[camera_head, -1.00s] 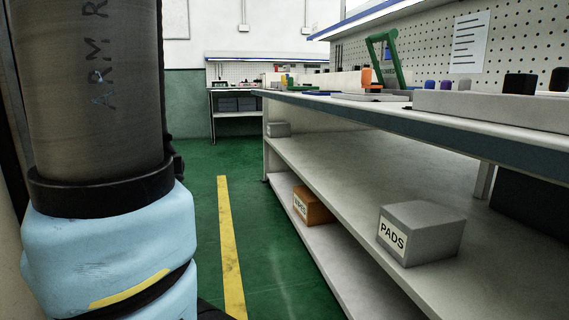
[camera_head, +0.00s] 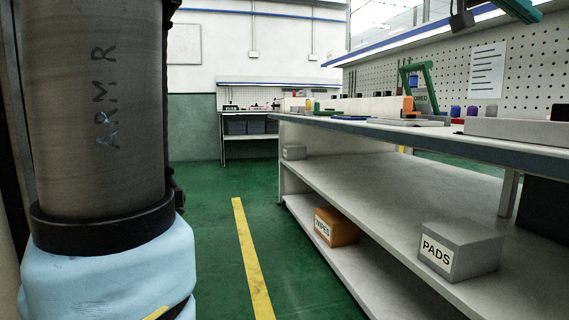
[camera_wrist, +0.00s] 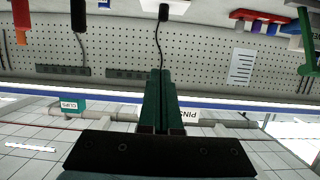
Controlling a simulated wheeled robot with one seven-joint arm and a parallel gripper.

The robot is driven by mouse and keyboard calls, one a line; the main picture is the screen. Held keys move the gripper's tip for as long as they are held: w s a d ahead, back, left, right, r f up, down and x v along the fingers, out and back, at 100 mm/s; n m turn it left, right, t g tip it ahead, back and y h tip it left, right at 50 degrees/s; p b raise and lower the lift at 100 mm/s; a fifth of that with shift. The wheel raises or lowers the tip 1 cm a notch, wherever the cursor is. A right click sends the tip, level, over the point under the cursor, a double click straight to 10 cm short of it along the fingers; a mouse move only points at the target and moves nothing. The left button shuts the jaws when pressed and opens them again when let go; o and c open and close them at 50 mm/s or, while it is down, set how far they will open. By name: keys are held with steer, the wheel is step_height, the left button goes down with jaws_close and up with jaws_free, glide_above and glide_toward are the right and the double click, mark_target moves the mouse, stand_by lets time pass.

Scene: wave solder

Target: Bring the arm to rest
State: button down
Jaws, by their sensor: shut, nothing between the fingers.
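My gripper (camera_wrist: 161,75) shows in the wrist view as two dark green fingers lying side by side, shut, with nothing between them. Behind the fingers is a perforated pegboard wall (camera_wrist: 200,58), and a blue-edged strip crosses behind them. The head view does not clearly show my gripper. My own arm part marked "ARM R" (camera_head: 95,110) fills the left side of that view.
A long workbench (camera_head: 400,132) runs along the right, with a grey PADS box (camera_head: 478,248) and an orange WIPES box (camera_head: 338,228) on its lower shelves. A green frame (camera_head: 405,80) stands on top. Green floor with a yellow line (camera_head: 250,255) is clear.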

steer(key=w+a+f+n+t+y+p, duration=0.1)
steer(key=w+a+f+n+y, duration=0.15)
steer(key=w+a+f, duration=0.4)
steer(key=w+a+f+n+y+p, duration=0.1)
steer(key=w+a+f+n+y, duration=0.15)
steer(key=a+f, duration=0.65)
steer(key=w+a+f+n+t+y, duration=0.1)
steer(key=w+a+f+n+y, duration=0.3)
steer(key=f, duration=0.6)
steer(key=s+a+f+n+g+y+p, duration=0.1)
steer(key=s+a+f+n+g+y, duration=0.3)
steer(key=a+f, duration=0.75)
steer(key=s+a+f+n+y+p, duration=0.15)
steer(key=s+a+f, duration=0.55)
steer(key=a, duration=0.8)
step_height(320, 180, up, 37)
steer(key=p, duration=3.8)
steer(key=shift+w+f+m, duration=0.15)
steer(key=shift+w+m, duration=0.2)
steer(key=shift+w, duration=0.1)
steer(key=shift+h, duration=0.25)
